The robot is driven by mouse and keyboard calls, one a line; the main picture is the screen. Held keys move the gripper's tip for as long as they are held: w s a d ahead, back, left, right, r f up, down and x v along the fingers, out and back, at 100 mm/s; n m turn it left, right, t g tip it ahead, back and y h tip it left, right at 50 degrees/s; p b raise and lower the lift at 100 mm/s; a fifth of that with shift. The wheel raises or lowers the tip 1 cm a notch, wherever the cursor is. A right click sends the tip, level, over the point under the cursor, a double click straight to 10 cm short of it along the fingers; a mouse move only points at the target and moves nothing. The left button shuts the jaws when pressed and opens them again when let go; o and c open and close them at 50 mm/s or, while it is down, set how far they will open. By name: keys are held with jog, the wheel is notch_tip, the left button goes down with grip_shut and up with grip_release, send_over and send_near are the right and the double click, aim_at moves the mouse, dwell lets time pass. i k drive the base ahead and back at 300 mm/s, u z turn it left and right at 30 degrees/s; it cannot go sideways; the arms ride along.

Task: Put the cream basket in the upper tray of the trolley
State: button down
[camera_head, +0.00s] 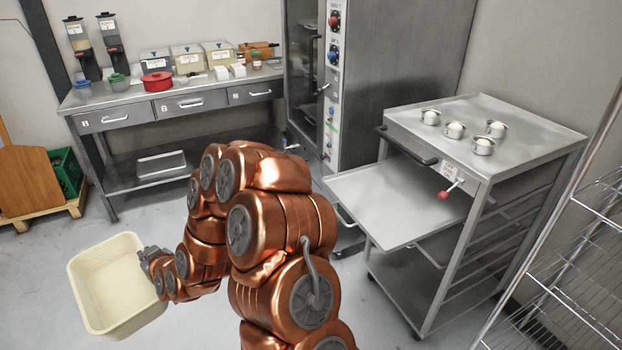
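The cream basket (92,318) is at the lower left, its open top facing up and slightly tilted; it looks empty. My gripper (150,256) is at the basket's right rim and appears shut on it; the fingertips are mostly hidden by the rim and wrist. The basket appears held above the floor. The trolley (482,160) stands at the right. Its upper tray (390,200) is slid out to the left below the top and is empty. My copper arm fills the middle, between basket and trolley.
Several small metal cups (483,146) stand on the trolley top. A red-knobbed lever (447,192) sticks out above the tray. A wire rack (575,290) is at the right edge. A steel oven (400,60) and a cluttered workbench (150,110) stand behind. A green crate (66,172) is at left.

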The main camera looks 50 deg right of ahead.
aim_at(367, 200)
jog(key=z, duration=0.85)
jog(key=i, duration=0.9)
jog(key=z, duration=1)
